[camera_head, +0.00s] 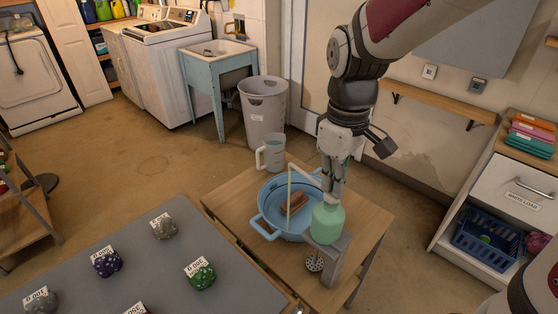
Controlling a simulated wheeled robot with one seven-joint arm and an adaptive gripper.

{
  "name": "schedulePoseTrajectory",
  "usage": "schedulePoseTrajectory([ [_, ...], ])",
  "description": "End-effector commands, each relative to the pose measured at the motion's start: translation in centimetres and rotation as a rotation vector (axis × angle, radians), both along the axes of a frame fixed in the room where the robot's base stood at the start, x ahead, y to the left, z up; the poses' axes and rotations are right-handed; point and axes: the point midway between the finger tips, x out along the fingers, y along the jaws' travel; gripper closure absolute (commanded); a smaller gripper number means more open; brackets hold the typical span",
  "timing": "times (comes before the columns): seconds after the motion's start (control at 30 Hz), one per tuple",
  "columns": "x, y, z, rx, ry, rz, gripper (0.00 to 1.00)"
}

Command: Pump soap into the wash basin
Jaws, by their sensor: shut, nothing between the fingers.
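A green soap bottle (327,223) stands at the right side of a small wooden table, held by or beside a grey bracket. A pale bent tube (289,192), apparently the pump's spout, reaches left from near the bottle top, with its end over the basin. The light blue wash basin (262,222) stands left of the bottle and holds a brown block-like object (293,201). My gripper (333,194) is shut and empty, pointing down directly above the bottle. Its fingertips cover the pump top, so I cannot tell whether they touch it.
A grey pitcher (272,153) stands behind the basin. A perforated metal piece (314,263) is in front of the bottle. A grey mat (110,270) with several labelled stones lies at left. A laundry bin (263,110) and utility sink (218,72) stand behind; open floor lies at left.

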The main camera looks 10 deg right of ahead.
Motion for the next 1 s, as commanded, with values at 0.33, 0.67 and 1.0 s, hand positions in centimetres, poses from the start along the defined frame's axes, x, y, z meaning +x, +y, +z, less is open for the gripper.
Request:
schedulePoseTrajectory([
  [0.33,-0.1,0.0,0.3,-0.001,0.002,-0.001,1.00],
  [0.67,-0.1,-0.1,2.2,-0.001,0.001,-0.002,1.00],
  [1.0,0.0,0.0,3.3,0.000,0.000,0.000,1.00],
])
